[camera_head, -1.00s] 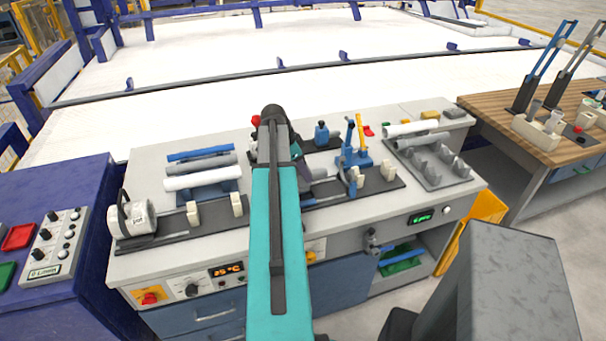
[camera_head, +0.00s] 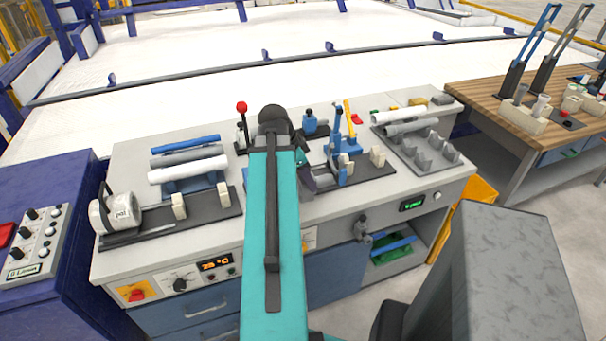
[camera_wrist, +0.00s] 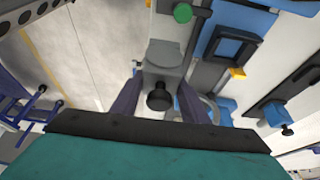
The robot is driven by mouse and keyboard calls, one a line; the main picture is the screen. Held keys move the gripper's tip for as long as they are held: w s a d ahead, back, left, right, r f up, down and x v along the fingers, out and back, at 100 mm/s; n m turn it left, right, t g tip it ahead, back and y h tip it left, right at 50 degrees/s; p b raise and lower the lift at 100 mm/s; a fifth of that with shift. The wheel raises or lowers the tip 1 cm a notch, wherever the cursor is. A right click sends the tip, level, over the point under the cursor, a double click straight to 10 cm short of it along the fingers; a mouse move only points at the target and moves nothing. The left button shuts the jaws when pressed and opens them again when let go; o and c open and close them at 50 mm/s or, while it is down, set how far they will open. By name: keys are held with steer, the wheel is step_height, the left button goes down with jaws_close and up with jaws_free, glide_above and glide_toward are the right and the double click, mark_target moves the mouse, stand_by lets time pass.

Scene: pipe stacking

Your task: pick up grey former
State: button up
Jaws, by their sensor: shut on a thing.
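The grey former (camera_wrist: 166,62) is a grey block with a rounded top and a black knob in the wrist view. It sits between the two dark fingers of my gripper (camera_wrist: 158,100), which are shut on it. In the head view my gripper (camera_head: 312,178) is beside the blue clamp stand (camera_head: 340,140), low over the bench. My teal arm hides part of that area. Whether the former touches the bench is not clear.
A rack with blue, grey and white pipes (camera_head: 188,165) stands at left, behind a white cylinder (camera_head: 114,213). A grey tray (camera_head: 425,155) with pipes and grey pieces is at right. A red-knobbed lever (camera_head: 242,108) stands left of my arm. A wooden table (camera_head: 520,120) is farther right.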

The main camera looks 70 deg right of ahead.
steer(key=shift+s+a+r+b, duration=0.1)
steer(key=shift+s+a+b, duration=0.25)
steer(key=shift+s+a, duration=0.55)
steer(key=shift+w, duration=0.1)
steer(key=shift+w+a+r, duration=0.1)
steer(key=shift+w, duration=0.4)
steer(key=w+a+r+n+t+h, duration=0.1)
steer(key=w+a+n, duration=0.2)
steer(key=w+a, duration=0.65)
steer(key=w+a+r+n+t, duration=0.15)
steer(key=w+a+n, duration=0.25)
steer(key=w, duration=1)
steer(key=w+a+r+n+t+h, duration=0.1)
steer(key=w+a+r+n, duration=0.15)
steer(key=w+a, duration=0.6)
steer(key=w+a+r+n+t+y, duration=0.1)
steer(key=w+a+n, duration=0.5)
steer(key=a, duration=0.4)
steer(key=w+a+r+n+t+y, duration=0.2)
steer(key=w+a+n, duration=0.4)
steer(key=a, duration=0.5)
steer(key=w+a+r+n+t+y, duration=0.1)
steer(key=w+a+r+n, duration=0.1)
steer(key=w+a+n, duration=0.4)
steer(key=shift+w+a+n+y, duration=0.4)
steer(key=shift+w+a, duration=0.85)
steer(key=shift+a, duration=1.15)
